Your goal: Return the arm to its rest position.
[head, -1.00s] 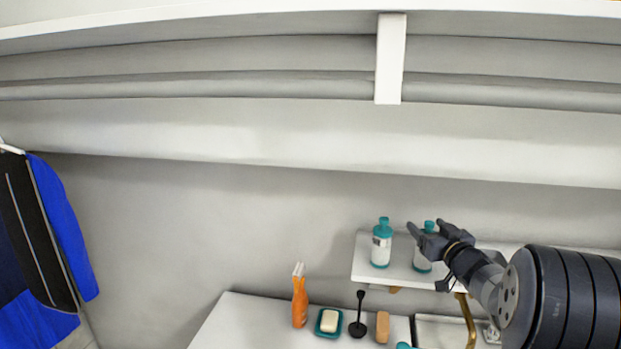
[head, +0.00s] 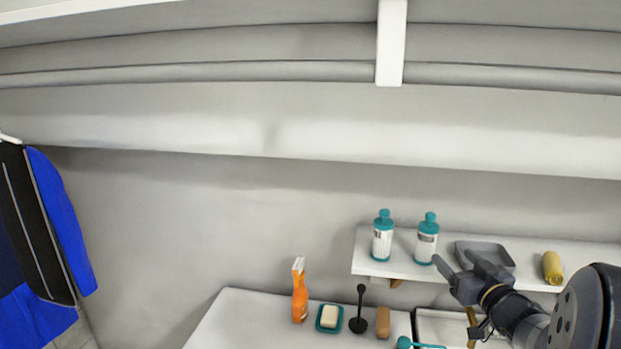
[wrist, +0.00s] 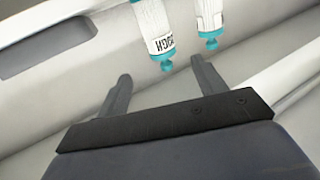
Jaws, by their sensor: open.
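My gripper (head: 462,266) is open and empty at the lower right of the head view, in front of the shelf's front edge. Its two fingers (wrist: 160,90) also show spread apart in the wrist view, with nothing between them. Two white bottles with teal caps, the left bottle (head: 382,240) and the right bottle (head: 427,242), stand upright on the small white shelf (head: 364,258). The right bottle is just left of my gripper in the head view, apart from it. Both bottles appear upside down at the top of the wrist view.
A grey tray (head: 487,249) and a yellow roll (head: 552,267) are on the shelf, right of the bottles. Blue-and-black clothing (head: 58,220) hangs left.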

